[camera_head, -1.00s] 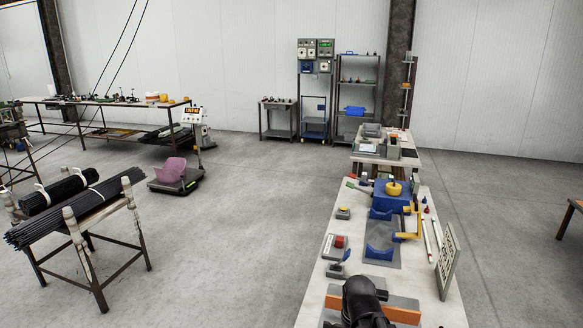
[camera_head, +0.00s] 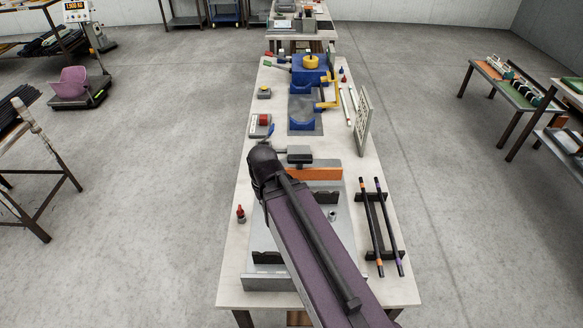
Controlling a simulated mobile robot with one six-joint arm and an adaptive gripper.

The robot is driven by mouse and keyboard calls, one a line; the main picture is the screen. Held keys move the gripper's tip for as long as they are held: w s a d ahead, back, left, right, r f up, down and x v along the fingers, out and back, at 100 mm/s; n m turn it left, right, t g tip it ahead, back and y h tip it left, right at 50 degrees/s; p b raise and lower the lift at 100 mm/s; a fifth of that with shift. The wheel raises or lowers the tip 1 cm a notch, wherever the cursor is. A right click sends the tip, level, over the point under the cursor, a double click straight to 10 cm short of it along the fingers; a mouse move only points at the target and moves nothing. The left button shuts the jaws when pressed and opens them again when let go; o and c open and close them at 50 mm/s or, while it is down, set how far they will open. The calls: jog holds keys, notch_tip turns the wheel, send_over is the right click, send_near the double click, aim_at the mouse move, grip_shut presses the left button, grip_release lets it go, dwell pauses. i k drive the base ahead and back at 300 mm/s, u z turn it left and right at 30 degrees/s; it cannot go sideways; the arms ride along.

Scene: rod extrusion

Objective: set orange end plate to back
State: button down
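The orange end plate (camera_head: 318,174) stands as a low upright strip across the long workbench (camera_head: 232,262), on a grey fixture (camera_head: 345,232). Its left end is hidden behind a dark joint of my arm. My purple and black arm crosses the front of the bench from lower right to upper left and covers much of the fixture. I cannot make out my gripper or its fingers.
Two dark rods with orange and purple bands (camera_head: 372,228) lie on a black rack at the right. A small red bottle (camera_head: 240,213) stands at the left edge. Blue machine parts (camera_head: 302,112) and an upright perforated plate (camera_head: 362,122) are farther back.

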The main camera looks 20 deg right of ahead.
aim_at(299, 172)
jog(key=u, duration=0.55)
jog(key=k, duration=1.1)
jog(key=z, duration=0.7)
